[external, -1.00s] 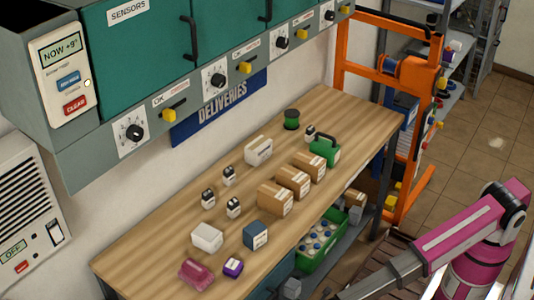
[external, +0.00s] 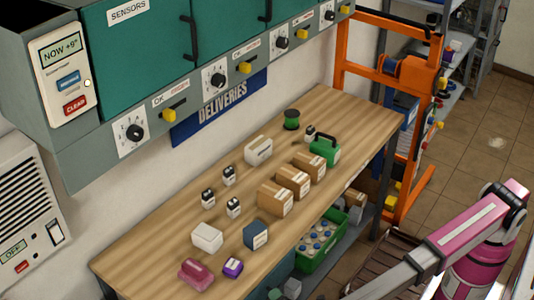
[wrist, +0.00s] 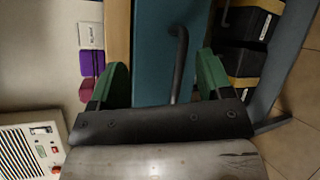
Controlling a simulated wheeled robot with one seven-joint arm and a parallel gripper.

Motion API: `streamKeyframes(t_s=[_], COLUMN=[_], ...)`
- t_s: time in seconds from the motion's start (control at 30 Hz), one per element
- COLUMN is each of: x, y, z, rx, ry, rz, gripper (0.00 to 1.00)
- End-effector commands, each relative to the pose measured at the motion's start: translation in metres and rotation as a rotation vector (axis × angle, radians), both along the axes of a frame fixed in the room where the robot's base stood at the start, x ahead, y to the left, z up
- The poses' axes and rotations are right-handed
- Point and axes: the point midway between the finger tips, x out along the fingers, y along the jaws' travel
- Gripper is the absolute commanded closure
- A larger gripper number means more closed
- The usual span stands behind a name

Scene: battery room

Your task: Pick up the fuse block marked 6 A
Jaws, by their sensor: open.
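Several small black-and-white blocks stand on the wooden bench in the external view: two near each other at the middle left (external: 208,199) and (external: 233,207), one just behind (external: 228,175), and one farther back (external: 310,133). Their markings are too small to read, so I cannot tell which is 6 A. My gripper (wrist: 161,80) shows in the wrist view with its two green fingers wide apart and nothing between them. It is off the bench's front side, facing a teal panel with a dark handle. In the external view I cannot make it out clearly.
The bench (external: 150,245) also holds a white box (external: 207,237), blue box (external: 256,234), purple block (external: 233,267), magenta item (external: 196,273), several cardboard boxes (external: 275,199), a green case (external: 325,149) and a green spool (external: 291,119). A green crate (external: 318,252) sits below.

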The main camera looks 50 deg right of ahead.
Motion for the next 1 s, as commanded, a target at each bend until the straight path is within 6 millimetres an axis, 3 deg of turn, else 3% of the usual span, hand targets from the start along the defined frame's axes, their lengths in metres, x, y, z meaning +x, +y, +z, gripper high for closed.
streamKeyframes(t_s=[0.27,0.63,0.77,1.0], x=[0.017,0.068,0.113,0.201], y=[0.018,0.041,0.016,-0.046], z=[0.053,0.131,0.148,0.183], rx=[0.004,-0.159,-0.295,-0.593], ry=[-0.028,0.076,0.149,0.26], rz=[0.075,0.374,0.459,0.627], gripper=[0.28,0.28,0.28,0.28])
